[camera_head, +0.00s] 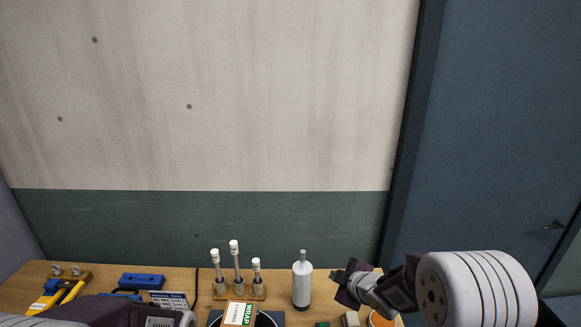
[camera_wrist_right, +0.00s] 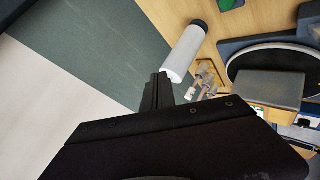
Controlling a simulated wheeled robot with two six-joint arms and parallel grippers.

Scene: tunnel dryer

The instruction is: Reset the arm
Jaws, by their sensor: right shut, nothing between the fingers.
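My right arm comes in from the right in the head view, and its gripper (camera_head: 343,281) is over the right part of the bench, pointing left. It is shut with nothing in it. It is near a white bottle (camera_head: 302,284) that stands upright to its left, with a gap visible between them. In the right wrist view the closed fingers (camera_wrist_right: 159,91) show in the middle, and the white bottle (camera_wrist_right: 185,52) appears beyond them. Part of my left arm shows at the bottom left of the head view; its gripper is not visible.
A wooden rack (camera_head: 256,292) holds white-capped tubes. A labelled box (camera_head: 239,313) sits in front of it. An orange round item (camera_head: 381,320) is below my right gripper. A wall stands behind the bench.

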